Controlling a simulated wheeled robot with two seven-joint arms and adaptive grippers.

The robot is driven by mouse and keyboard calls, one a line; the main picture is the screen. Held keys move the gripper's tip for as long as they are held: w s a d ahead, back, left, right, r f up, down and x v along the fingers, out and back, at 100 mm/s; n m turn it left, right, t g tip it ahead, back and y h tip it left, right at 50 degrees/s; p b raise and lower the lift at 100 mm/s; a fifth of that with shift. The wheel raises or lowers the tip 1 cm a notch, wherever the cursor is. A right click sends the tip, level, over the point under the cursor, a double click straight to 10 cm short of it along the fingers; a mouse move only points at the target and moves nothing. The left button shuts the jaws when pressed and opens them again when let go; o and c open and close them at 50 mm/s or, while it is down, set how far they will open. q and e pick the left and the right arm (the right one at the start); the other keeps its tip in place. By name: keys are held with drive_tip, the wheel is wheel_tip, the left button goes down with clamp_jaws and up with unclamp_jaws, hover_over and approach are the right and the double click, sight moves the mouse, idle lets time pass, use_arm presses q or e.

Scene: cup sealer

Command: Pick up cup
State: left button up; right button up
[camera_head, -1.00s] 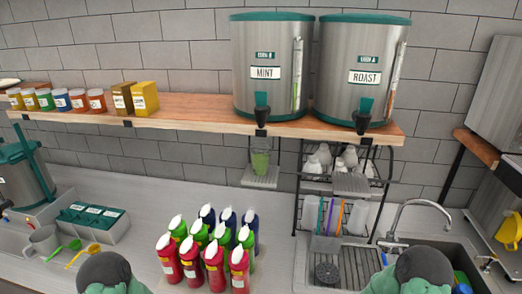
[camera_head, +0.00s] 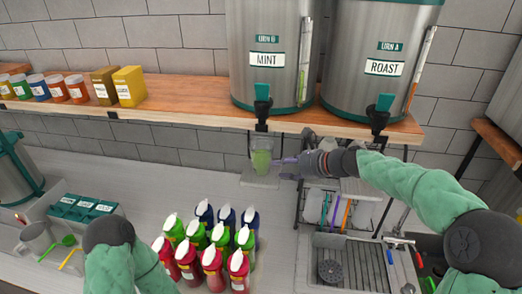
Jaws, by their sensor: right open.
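A clear cup with green liquid (camera_head: 262,157) stands upright on a small drip tray (camera_head: 262,181) below the spout of the MINT urn (camera_head: 268,60). My right gripper (camera_head: 286,168) reaches in from the right at the cup's height. It is open, with its fingers pointing left at the cup's right side. I cannot tell whether the fingertips touch the cup. My left arm shows at the lower left, but its gripper is not in view.
A wooden shelf (camera_head: 190,103) runs above the cup and carries the urns. Several coloured bottles (camera_head: 212,262) stand on the counter below. A drying rack (camera_head: 330,206) and sink lie beneath my right arm. The counter behind the bottles is clear.

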approach(257, 151)
drive_tip(key=shift+y, duration=0.4)
drive_tip(key=x, duration=0.3)
drive_tip(key=p+x, duration=0.1)
drive_tip(key=x, duration=0.3)
drive_tip(key=p+x, duration=0.1)
drive_tip(key=x, duration=0.2)
drive_tip(key=shift+w+f, duration=0.2)
drive_tip(key=shift+f, duration=0.15)
drive_tip(key=shift+s+d+m, duration=0.1)
drive_tip(key=shift+d+m, duration=0.05)
drive_tip(key=shift+m, duration=0.15)
drive_tip(key=shift+c, duration=0.6)
clamp_jaws()
